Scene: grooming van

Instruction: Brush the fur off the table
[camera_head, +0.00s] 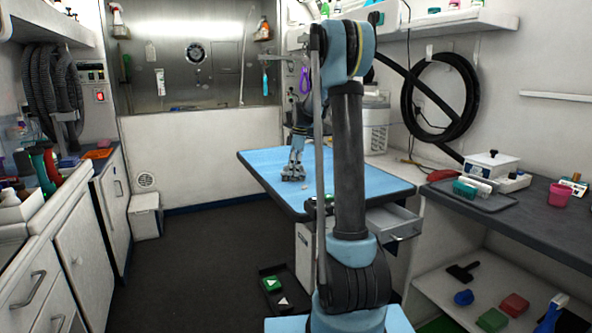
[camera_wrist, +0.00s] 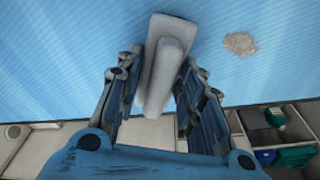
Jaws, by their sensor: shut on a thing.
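The grooming table has a light blue top (camera_head: 262,163); it fills the upper part of the wrist view (camera_wrist: 60,60). My gripper (camera_head: 293,174) is low over the tabletop, near its front left part. In the wrist view my gripper (camera_wrist: 160,75) is shut on a pale grey brush (camera_wrist: 172,62), with one finger on each side of its handle. The brush's far end is over or on the blue top; I cannot tell if it touches. A beige clump of fur (camera_wrist: 240,43) lies on the table to the right of the brush.
An open drawer (camera_head: 395,220) juts out under the table's right side. A dark counter (camera_head: 530,222) with a tray and pink cup (camera_head: 559,194) runs along the right. A pedal (camera_head: 273,284) lies on the dark floor.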

